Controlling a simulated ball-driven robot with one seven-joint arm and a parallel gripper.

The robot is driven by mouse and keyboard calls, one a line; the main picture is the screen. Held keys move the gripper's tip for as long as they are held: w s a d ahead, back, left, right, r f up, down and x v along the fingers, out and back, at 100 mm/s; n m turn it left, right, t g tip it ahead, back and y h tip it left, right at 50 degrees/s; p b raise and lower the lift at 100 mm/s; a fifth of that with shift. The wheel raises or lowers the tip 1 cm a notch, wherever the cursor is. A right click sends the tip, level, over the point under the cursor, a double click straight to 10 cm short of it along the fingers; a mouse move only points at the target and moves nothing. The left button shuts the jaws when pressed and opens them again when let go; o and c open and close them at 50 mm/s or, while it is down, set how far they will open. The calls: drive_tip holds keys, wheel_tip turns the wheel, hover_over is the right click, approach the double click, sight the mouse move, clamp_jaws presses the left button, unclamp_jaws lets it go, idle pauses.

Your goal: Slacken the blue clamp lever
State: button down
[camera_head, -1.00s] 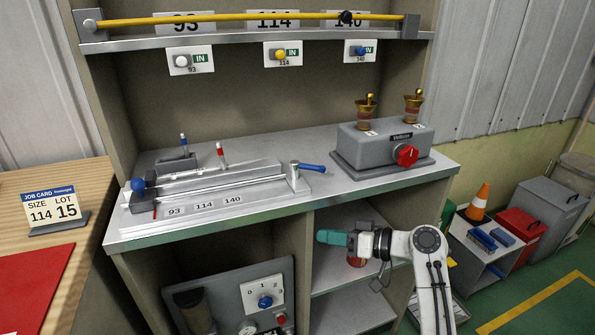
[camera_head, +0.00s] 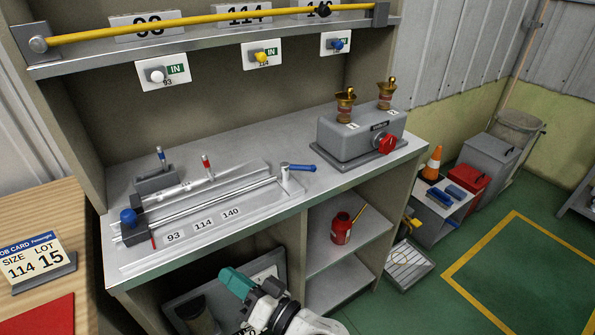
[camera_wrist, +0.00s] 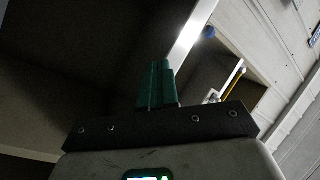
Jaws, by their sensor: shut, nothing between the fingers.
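The blue clamp lever (camera_head: 304,168) sticks out to the right from a silver post at the right end of the rail fixture (camera_head: 215,212) on the bench top. My gripper (camera_head: 234,281) has teal fingers and is below the bench's front edge, left of and well below the lever, touching nothing that I can see. In the wrist view its teal fingers (camera_wrist: 157,84) are together and empty. The lever cannot be made out in the wrist view.
A blue knob (camera_head: 128,217) stands at the rail's left end. A grey box with a red knob (camera_head: 388,145) is right of the lever. The bench's front edge (camera_head: 270,224) lies above my gripper. A red pot (camera_head: 341,228) stands on a shelf below.

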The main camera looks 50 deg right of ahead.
drive_tip(key=s+d+r+m+t+h+p, duration=0.1)
drive_tip(key=d+r+m+h+p, duration=0.55)
drive_tip(key=m+h, duration=0.5)
drive_tip(key=s+d+m+g+h+p, duration=0.1)
drive_tip(key=s+d+m+g+h, duration=0.45)
drive_tip(key=m+g+h, duration=0.35)
drive_tip(key=shift+m+t+y, duration=0.45)
drive_tip(key=shift+t+y, duration=0.25)
drive_tip(key=shift+y, duration=0.15)
drive_tip(key=p+x, duration=0.2)
drive_tip(key=x, duration=1.2)
drive_tip(key=shift+w+a, duration=0.1)
drive_tip(key=shift+w, duration=0.15)
